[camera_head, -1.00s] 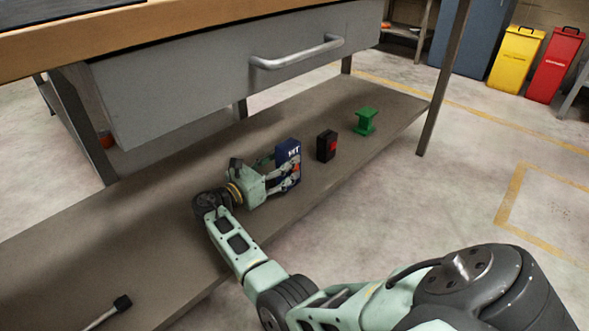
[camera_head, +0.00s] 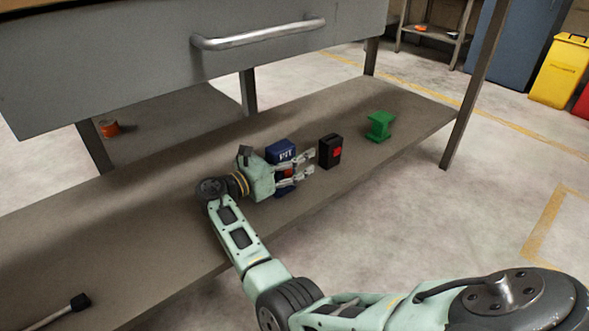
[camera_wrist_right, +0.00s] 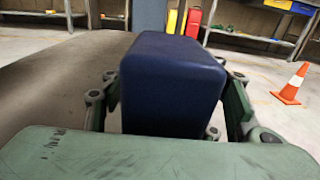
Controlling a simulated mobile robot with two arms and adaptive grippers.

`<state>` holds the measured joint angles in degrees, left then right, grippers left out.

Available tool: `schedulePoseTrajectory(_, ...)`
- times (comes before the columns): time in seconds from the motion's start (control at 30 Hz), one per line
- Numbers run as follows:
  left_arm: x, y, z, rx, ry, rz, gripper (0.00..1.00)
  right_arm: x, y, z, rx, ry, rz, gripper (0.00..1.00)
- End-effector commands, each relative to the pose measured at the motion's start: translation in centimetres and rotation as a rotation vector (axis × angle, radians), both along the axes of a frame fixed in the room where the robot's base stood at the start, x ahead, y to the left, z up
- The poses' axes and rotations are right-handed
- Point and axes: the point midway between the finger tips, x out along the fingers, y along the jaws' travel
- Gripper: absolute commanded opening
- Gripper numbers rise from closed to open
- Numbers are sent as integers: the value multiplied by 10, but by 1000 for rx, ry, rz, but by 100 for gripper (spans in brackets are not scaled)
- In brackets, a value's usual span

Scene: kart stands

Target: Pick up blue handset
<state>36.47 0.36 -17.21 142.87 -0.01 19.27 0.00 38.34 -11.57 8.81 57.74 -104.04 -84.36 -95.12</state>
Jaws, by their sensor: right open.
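The blue handset (camera_head: 281,151), a dark blue block with white lettering, stands on the lower shelf of the workbench. My right gripper (camera_head: 308,165) is open at the handset, with its fingers reaching past the handset's near side and hiding its lower part. In the right wrist view the handset (camera_wrist_right: 172,85) stands upright between the two open fingers of the right gripper (camera_wrist_right: 174,112). I cannot tell whether either finger touches it. My left gripper is not in view.
A black box with a red patch (camera_head: 330,151) stands just right of the gripper, and a green spool-shaped part (camera_head: 380,126) farther right. The drawer (camera_head: 200,60) hangs above the shelf (camera_head: 150,240). A black-tipped rod (camera_head: 62,312) lies at lower left.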

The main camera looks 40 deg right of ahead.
Motion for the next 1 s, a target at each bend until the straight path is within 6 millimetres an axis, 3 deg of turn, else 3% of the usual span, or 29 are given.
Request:
schedulePoseTrajectory(0.3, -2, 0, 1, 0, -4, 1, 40, 0, 2, 1, 0, 0, 0, 55)
schedulePoseTrajectory(0.9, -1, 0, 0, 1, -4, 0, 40, 0, 1, 0, 0, 0, 0, 2)
schedulePoseTrajectory(1.0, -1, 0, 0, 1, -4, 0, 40, 0, 1, 0, 0, 0, 0, 0)
